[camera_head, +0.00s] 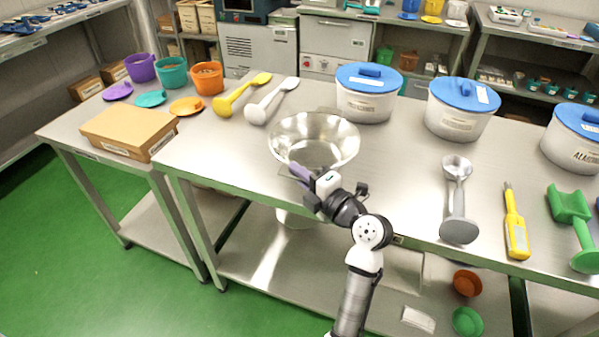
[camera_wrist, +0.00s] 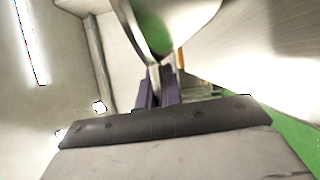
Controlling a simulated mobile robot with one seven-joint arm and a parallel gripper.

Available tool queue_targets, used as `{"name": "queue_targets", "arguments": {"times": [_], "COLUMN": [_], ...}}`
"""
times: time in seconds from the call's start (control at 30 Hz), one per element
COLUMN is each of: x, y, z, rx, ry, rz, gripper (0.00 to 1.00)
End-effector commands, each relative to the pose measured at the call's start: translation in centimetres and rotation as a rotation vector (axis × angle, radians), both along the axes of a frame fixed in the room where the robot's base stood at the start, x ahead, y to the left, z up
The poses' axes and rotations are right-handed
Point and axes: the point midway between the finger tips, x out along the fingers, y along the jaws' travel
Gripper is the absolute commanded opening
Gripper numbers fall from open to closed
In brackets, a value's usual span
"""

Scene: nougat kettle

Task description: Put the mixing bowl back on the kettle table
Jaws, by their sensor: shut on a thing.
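The mixing bowl (camera_head: 330,128) is a wide, shiny steel bowl, upright over the front part of the steel table (camera_head: 395,165). I cannot tell whether its base touches the tabletop. My gripper (camera_head: 300,172), with purple fingers, is shut on the bowl's near left rim. In the wrist view, my gripper (camera_wrist: 158,88) pinches the rim, and the bowl's curved metal wall (camera_wrist: 190,22) fills the upper middle. The bowl's underside is partly hidden.
White tubs with blue lids (camera_head: 368,92) stand behind and right of the bowl. Yellow (camera_head: 240,95) and white (camera_head: 270,100) scoops lie behind left. A metal ladle (camera_head: 458,195) and yellow tool (camera_head: 515,225) lie at right. A cardboard box (camera_head: 128,132) is on the left table.

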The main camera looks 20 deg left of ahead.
Motion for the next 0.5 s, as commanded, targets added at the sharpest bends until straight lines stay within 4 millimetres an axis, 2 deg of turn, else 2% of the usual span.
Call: {"name": "queue_targets", "arguments": {"times": [0.4, 0.43, 0.5], "x": [0.01, 0.01, 0.02], "y": [0.0, 0.0, -0.01], "z": [-0.46, -0.52, -0.42], "rx": [0.0, 0.0, -0.001], "ry": [-0.004, -0.001, 0.0], "rz": [-0.001, 0.0, 0.0], "gripper": [0.0, 0.09, 0.18]}}
